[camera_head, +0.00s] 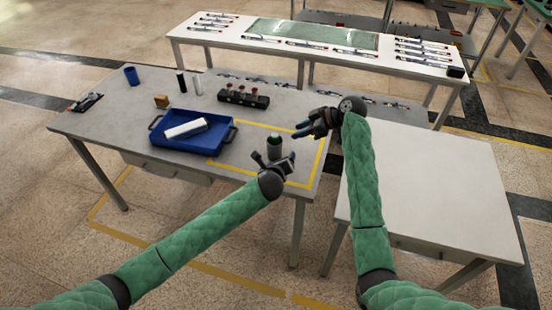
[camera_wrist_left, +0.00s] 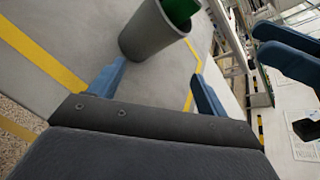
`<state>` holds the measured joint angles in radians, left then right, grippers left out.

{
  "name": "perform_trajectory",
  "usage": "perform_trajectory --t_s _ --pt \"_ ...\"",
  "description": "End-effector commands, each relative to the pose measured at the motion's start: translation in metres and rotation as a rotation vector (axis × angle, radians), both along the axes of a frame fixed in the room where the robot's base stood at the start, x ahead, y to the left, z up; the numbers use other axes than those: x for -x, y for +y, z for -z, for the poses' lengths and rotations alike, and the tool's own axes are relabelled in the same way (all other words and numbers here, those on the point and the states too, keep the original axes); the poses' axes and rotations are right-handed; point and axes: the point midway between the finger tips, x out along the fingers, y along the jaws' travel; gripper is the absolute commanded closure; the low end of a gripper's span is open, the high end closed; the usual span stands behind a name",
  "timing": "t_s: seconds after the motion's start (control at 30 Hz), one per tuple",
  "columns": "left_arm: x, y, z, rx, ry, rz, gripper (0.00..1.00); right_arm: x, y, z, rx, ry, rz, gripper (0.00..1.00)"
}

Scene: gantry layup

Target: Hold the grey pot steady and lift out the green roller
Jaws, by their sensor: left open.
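The grey pot (camera_head: 274,149) stands upright inside the yellow-taped area near the right end of the grey table. The green roller (camera_head: 274,135) sits in it, its top showing at the mouth; the rest is hidden. In the left wrist view the pot (camera_wrist_left: 148,38) lies just beyond my fingertips, with the green roller (camera_wrist_left: 180,10) in its mouth. My left gripper (camera_head: 275,158) is open and empty, close in front of the pot, its fingers apart. My right gripper (camera_head: 299,129) is to the right of the pot, slightly higher, open and empty; its blue fingers (camera_wrist_left: 288,60) show in the wrist view.
A blue tray (camera_head: 216,148) with a white block (camera_head: 186,129) stands left of the pot. Behind it are a dark rack (camera_head: 243,97), black and white cylinders, an orange-brown block (camera_head: 161,101) and a blue cup (camera_head: 131,75). A bare white table (camera_head: 430,190) stands at right.

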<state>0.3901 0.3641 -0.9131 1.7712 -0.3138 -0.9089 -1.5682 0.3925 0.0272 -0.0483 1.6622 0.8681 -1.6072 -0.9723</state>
Motion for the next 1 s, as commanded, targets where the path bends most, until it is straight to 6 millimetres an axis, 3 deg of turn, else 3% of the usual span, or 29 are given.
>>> perform_trajectory --t_s 0.2,0.33,0.57,1.0 --pt "-0.01 0.01 -0.001 -0.369 -0.071 -0.022 0.23 0.0 0.0 0.0 0.0 0.0 0.0 0.64" --pt "-0.011 0.014 -0.002 -0.482 -0.088 -0.03 0.23 0.0 0.0 0.0 0.0 0.0 0.0 0.64" --pt "-0.024 0.016 0.001 -0.526 -0.093 -0.036 0.23 0.0 0.0 0.0 0.0 0.0 0.0 0.64" --pt "-0.075 0.019 0.023 -0.523 -0.092 -0.036 0.23 0.0 0.0 0.0 0.0 0.0 0.0 0.64"
